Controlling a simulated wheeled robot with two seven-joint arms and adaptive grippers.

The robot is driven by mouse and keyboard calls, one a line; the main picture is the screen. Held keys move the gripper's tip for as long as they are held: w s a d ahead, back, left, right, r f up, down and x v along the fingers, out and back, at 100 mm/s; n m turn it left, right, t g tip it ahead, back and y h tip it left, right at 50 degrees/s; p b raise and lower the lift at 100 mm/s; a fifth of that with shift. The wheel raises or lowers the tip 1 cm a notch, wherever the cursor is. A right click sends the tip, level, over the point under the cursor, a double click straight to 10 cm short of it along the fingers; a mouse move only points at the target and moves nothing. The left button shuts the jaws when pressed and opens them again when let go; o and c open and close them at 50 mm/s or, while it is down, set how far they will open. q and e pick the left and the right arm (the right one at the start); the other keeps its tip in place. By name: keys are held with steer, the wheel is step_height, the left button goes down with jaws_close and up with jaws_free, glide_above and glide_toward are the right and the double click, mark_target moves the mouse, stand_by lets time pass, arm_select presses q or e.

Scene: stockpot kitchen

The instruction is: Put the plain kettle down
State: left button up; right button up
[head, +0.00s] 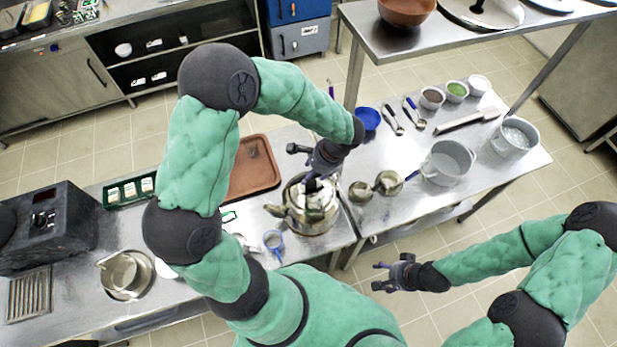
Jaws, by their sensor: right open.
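The plain kettle (313,221) is a shiny metal kettle with its spout to the left. It appears upright at the front of the steel counter, near the right end of the left section. My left gripper (308,170) is right above it, at its top handle. The gripper and wrist cover much of the handle, so I cannot tell whether the fingers are closed on it. Whether the kettle's base touches the counter is also unclear. My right gripper (382,276) is open and empty, in front of the counter over the floor.
A brown tray (262,163) lies behind the kettle on its left. A blue measuring cup (273,240) is close at its left front. Two small metal pots (361,191) and a grey pot (447,164) stand to the right. A raised steel shelf (430,40) is at the back.

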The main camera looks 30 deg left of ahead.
arm_select(q)
steer(key=v, duration=0.6)
steer(key=s+d+f+n+h, duration=0.2)
steer(key=s+d+f+n, duration=0.1)
steer(key=f, duration=0.5)
steer(key=s+d+f+n+t+h, duration=0.1)
steer(key=s+d+f+n+h, duration=0.2)
steer(key=f, duration=0.6)
steer(key=s+d+f+n+h, duration=0.2)
steer(key=s+d+f+n, duration=0.2)
steer(key=f, duration=0.4)
steer(key=shift+s+d+f+h, duration=0.25)
steer(key=shift+s+d+h, duration=0.1)
steer(key=shift+s, duration=0.5)
